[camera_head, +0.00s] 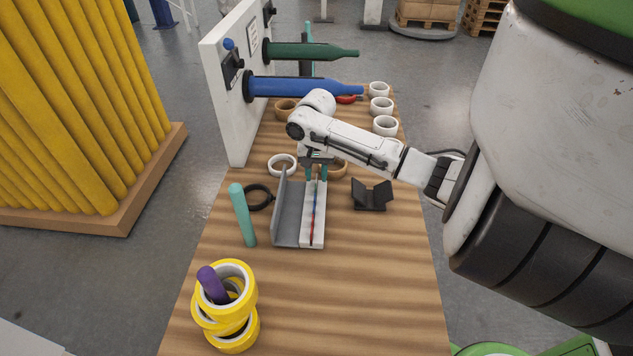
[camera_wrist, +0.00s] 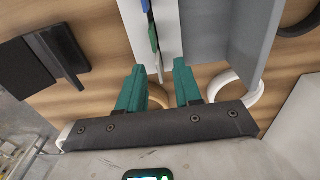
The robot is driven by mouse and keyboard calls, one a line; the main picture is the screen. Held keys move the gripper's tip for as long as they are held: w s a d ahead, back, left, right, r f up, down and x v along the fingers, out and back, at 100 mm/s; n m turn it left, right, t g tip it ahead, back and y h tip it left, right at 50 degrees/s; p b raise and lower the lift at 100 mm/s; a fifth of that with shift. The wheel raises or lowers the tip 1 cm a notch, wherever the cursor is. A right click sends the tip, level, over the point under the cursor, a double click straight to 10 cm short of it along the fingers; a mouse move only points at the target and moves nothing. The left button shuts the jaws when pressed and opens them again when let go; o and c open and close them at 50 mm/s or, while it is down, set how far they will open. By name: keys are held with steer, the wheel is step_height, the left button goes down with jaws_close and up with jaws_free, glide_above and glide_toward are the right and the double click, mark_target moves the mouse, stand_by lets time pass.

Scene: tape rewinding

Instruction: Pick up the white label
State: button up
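A long white strip (camera_head: 306,222) lies along the right side of a grey angled holder (camera_head: 287,222), with narrow red and blue pieces along it; I cannot tell which part of it is the white label. My gripper (camera_head: 316,176) points down at the strip's far end. In the wrist view my gripper (camera_wrist: 159,67) has its two teal fingers apart, with the narrow end of the white strip (camera_wrist: 166,28) between or just beyond the tips. Gaps show on both sides, so nothing looks gripped. The grey holder (camera_wrist: 222,35) is close to one finger.
A black bracket (camera_head: 371,196) stands right of the strip. A white tape ring (camera_head: 282,164), a black ring (camera_head: 258,197) and a teal cylinder (camera_head: 243,215) are to the left. Yellow tape rolls (camera_head: 229,308) stand near the front. The table's right front is clear.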

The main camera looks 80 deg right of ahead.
steer(key=shift+f, duration=0.65)
steer(key=shift+c, duration=0.4)
jaws_close()
